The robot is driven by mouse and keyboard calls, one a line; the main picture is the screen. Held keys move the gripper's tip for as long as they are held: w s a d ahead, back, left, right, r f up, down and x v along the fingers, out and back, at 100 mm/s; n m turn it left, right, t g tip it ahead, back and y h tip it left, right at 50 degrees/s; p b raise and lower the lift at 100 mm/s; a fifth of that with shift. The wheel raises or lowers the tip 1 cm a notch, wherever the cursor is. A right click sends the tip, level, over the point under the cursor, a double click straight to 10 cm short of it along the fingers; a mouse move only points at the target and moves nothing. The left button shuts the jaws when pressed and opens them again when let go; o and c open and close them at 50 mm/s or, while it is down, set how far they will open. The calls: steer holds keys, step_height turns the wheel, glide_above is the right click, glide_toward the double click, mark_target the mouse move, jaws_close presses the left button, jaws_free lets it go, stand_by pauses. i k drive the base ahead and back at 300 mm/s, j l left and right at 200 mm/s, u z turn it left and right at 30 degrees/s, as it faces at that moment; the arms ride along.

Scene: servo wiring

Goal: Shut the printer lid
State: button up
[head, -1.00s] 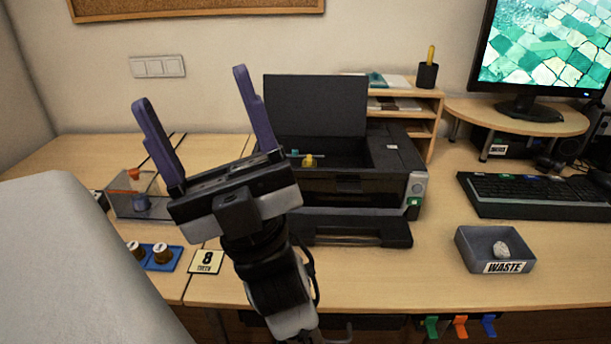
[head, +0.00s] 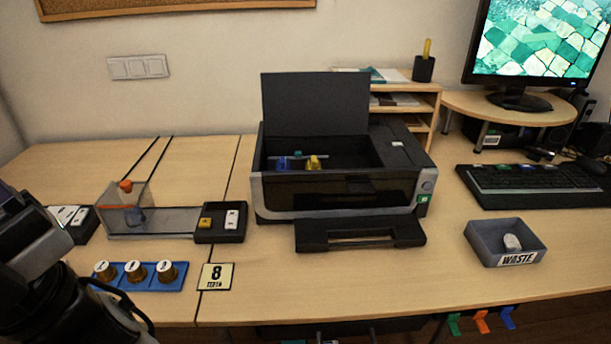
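The black and grey printer (head: 340,192) stands on the desk in the middle of the head view. Its lid (head: 314,104) is open and stands upright at the back. Inside the open body lie a blue piece (head: 283,162), a yellow piece (head: 313,162) and a small green piece. The front output tray (head: 360,232) sticks out toward me. My arm shows at the lower left edge, well apart from the printer. My gripper's fingers are outside the picture.
A clear box (head: 155,219) with an orange knob and a blue tray (head: 140,277) with three capped pots stand left of the printer. A waste bin (head: 506,242) and keyboard (head: 530,187) are on the right. A wooden shelf (head: 428,102) stands behind. Desk before the printer is clear.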

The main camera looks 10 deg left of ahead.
mark_target(295, 103)
steer(key=i+l+u, duration=0.1)
steer(key=u, duration=0.35)
steer(key=i+l+u, duration=0.2)
steer(key=u, duration=0.25)
steer(key=i, duration=0.05)
